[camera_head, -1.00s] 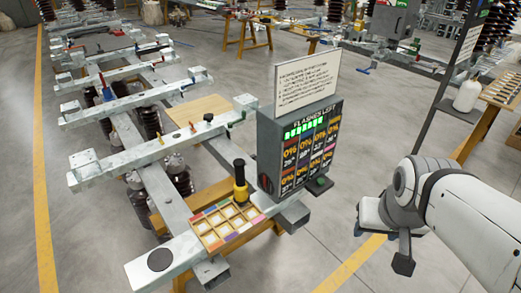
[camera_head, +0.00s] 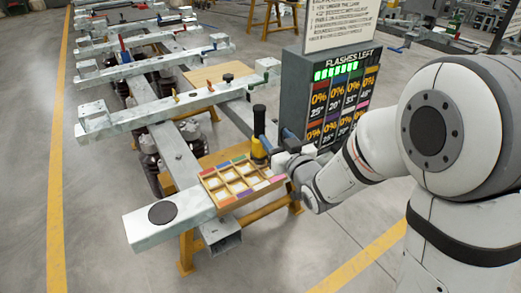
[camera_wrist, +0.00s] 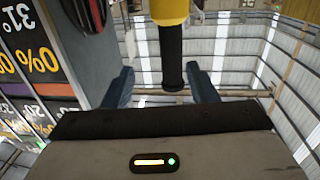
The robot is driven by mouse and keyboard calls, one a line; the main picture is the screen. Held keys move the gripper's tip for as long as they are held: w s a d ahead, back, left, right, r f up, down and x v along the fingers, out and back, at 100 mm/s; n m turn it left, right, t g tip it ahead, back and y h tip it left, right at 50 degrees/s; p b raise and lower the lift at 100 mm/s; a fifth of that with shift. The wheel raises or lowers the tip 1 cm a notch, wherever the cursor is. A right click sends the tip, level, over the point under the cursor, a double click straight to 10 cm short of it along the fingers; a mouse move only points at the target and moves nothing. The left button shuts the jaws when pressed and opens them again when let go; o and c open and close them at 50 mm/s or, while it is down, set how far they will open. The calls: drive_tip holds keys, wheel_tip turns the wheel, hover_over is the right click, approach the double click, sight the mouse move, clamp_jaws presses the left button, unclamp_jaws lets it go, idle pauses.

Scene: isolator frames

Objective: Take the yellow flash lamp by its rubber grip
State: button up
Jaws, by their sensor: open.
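The yellow flash lamp (camera_head: 258,149) stands upright at the back right corner of the wooden compartment tray, its black rubber grip (camera_head: 259,119) pointing up. My gripper (camera_head: 275,142) is just right of the lamp, low beside its body. In the wrist view the lamp's yellow body (camera_wrist: 169,10) is at the top edge and the black grip (camera_wrist: 172,60) runs down between the two blue fingers of my gripper (camera_wrist: 165,76). The fingers are open, with a gap on each side of the grip. I cannot tell whether the grip is fully between the fingertips.
The tray (camera_head: 222,200) with coloured edge labels lies on the near end of the metal beam. The dark panel (camera_head: 292,85) headed "FLASHES LEFT" stands close behind my gripper; it also fills the left of the wrist view (camera_wrist: 75,40). A black disc (camera_head: 162,213) lies front left.

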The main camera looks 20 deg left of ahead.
sight(262, 128)
drive_tip(key=x, duration=0.5)
drive_tip(key=s+a+x, duration=0.1)
drive_tip(key=x, duration=0.2)
drive_tip(key=shift+c, duration=0.4)
clamp_jaws()
idle(0.7)
drive_tip(key=shift+r+p, duration=0.15)
drive_tip(key=shift+p, duration=0.15)
